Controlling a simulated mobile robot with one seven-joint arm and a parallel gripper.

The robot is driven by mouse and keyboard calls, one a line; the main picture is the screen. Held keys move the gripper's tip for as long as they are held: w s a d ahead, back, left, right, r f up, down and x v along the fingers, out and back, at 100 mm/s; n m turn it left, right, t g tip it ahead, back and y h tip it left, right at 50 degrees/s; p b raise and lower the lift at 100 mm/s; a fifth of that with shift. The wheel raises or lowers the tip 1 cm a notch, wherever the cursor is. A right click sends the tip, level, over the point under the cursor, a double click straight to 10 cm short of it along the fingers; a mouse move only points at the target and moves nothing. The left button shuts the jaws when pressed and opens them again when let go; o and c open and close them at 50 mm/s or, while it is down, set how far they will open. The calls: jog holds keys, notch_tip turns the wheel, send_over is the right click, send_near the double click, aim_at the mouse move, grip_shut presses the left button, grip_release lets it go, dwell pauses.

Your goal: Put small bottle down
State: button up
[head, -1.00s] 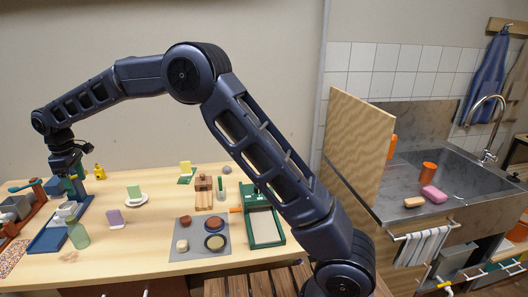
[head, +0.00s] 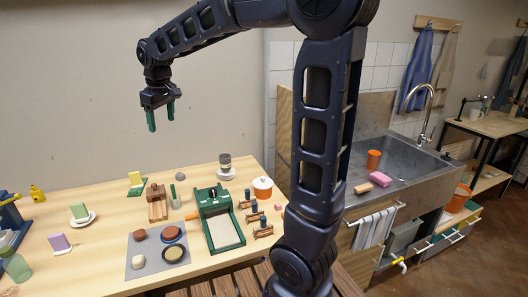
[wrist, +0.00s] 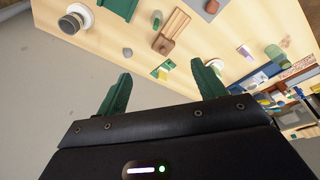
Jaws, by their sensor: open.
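My gripper (head: 161,117) is open and empty, high above the back of the wooden table (head: 105,212), near the wall. In the wrist view its two green fingers stand apart with nothing between the fingertips (wrist: 161,70). A pale green see-through bottle (head: 16,266) stands upright at the table's left front, cut by the picture edge. A small yellow bottle-like thing (head: 37,193) stands at the back left. I cannot tell which of them is the small bottle. Both are well away from my gripper.
A grey mat (head: 144,268) holds several round pieces. A green framed tray (head: 221,230), an orange lidded pot (head: 263,188) and a dark-banded jar (head: 225,163) stand to the right. A sink (head: 410,168) lies beyond the wooden panel. The air around my gripper is clear.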

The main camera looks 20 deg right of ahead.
jog(key=s+d+m+t, duration=0.15)
jog(key=s+d, duration=0.25)
jog(key=d, duration=0.4)
jog(key=s+d+m, duration=0.3)
jog(key=s+d, duration=0.2)
jog(key=d, duration=0.3)
jog(key=s+d+f+m, duration=0.4)
jog(key=s+d+f, duration=0.3)
jog(key=s+d, duration=0.4)
jog(key=shift+s+d+m+t+h, duration=0.15)
jog(key=shift+s+m+t+h, duration=0.25)
jog(key=shift+s, duration=0.25)
